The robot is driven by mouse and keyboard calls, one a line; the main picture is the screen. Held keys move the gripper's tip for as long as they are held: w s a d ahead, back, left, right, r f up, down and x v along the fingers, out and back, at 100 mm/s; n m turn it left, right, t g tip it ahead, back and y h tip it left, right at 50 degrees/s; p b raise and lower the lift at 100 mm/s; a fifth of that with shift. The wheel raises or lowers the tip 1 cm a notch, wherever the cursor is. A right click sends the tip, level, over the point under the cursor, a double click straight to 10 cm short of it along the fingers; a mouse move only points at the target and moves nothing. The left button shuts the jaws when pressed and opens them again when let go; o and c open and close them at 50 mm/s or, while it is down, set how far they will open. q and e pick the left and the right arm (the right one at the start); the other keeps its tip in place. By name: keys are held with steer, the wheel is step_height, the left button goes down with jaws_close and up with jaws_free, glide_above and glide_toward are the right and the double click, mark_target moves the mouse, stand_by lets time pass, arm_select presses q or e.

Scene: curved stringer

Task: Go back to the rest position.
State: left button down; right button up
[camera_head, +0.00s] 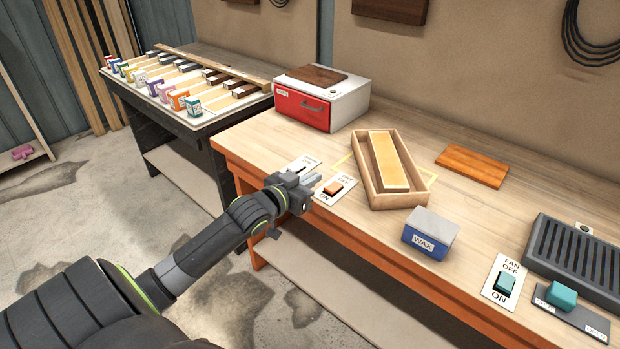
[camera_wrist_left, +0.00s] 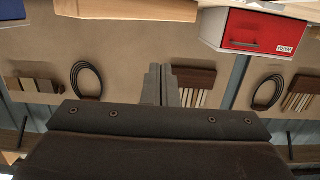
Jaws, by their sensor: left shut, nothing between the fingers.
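My left gripper (camera_head: 312,178) is at the front edge of the wooden workbench (camera_head: 290,136), near two switch plates. It is shut and empty. In the left wrist view its two fingers (camera_wrist_left: 160,84) are together, pointing toward the back wall. One switch plate with an orange rocker (camera_head: 333,188) marked ON lies just right of the fingers. The other switch plate (camera_head: 303,164) is partly hidden behind the gripper. My right gripper is in neither view.
A red-fronted white box (camera_head: 322,97) stands at the back left of the bench. A wooden tray (camera_head: 373,178) holds a pale block. A blue WAX box (camera_head: 431,233), a fan switch (camera_head: 504,283) and a dark grille (camera_head: 580,258) are to the right. A black table (camera_head: 196,122) with colored boxes stands left.

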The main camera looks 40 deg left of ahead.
arm_select(q)
steer(key=shift+s+r, duration=0.1)
steer(key=shift+s, duration=0.05)
stand_by(0.4)
steer(key=s+a+f+n+g+y, duration=0.1)
steer(key=s+a+f+g+y, duration=0.15)
steer(key=f, duration=0.85)
steer(key=s+a+f+n+g+y, duration=0.1)
steer(key=s+a+f+g, duration=0.15)
steer(key=f, duration=0.85)
steer(key=s+f+g, duration=0.3)
steer(key=s+f, duration=0.8)
steer(key=f, duration=0.5)
steer(key=s+d+f+g, duration=0.2)
steer(key=s+d+f, duration=0.2)
steer(key=s, duration=0.6)
steer(key=s+d+f+g+h, duration=0.1)
steer(key=s+d+f, duration=0.3)
steer(key=s+f, duration=0.4)
steer(key=s+d+f+g, duration=0.4)
steer(key=s+d+f, duration=0.1)
steer(key=s, duration=0.8)
steer(key=shift+s+f+m, duration=0.25)
steer(key=shift+f+m, duration=0.05)
steer(key=shift+f, duration=0.45)
